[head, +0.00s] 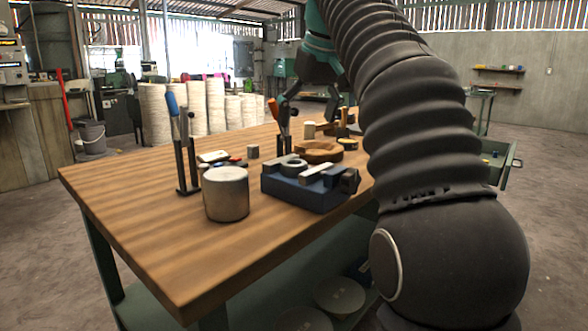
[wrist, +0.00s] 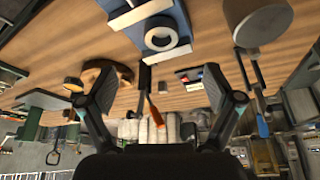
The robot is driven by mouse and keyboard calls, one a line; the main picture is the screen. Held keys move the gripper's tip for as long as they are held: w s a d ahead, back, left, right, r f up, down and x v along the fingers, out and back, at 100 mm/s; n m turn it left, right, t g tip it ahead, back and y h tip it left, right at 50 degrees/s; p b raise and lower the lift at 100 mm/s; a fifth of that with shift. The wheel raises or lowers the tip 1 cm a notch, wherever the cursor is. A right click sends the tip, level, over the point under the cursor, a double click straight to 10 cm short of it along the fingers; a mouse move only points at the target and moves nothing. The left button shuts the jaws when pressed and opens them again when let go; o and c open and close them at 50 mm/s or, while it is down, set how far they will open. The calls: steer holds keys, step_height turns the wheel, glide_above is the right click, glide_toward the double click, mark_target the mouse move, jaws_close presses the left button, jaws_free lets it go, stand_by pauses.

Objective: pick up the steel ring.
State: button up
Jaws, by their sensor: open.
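The steel ring (wrist: 161,35) is a pale grey ring with a round hole. It rests flat on a blue vise (wrist: 168,12) with light metal jaws. In the head view the ring (head: 293,164) lies on top of the vise (head: 300,188), near the table's right edge. My gripper (wrist: 158,76) is open and empty, its two dark fingers spread wide. In the wrist view, which looks upside down, the ring shows beyond the fingertips, between them sideways and apart from them. In the head view my gripper is above the far part of the table, partly hidden by my arm.
A metal cylinder (head: 226,194) stands left of the vise. A tool rack with a blue handle (head: 173,104) and another with an orange handle (head: 273,108) stand upright. A wooden piece (head: 317,152) lies behind the vise. The table's front left (head: 130,205) is bare.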

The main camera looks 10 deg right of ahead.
mark_target(296, 161)
steer(key=x, duration=0.5)
steer(key=shift+f+b, duration=0.1)
steer(key=shift+b, duration=0.2)
steer(key=shift+b+x, duration=0.7)
steer(key=shift+x, duration=2.35)
steer(key=shift+w+a, duration=0.15)
steer(key=shift+c, duration=0.2)
steer(key=c, duration=1.5)
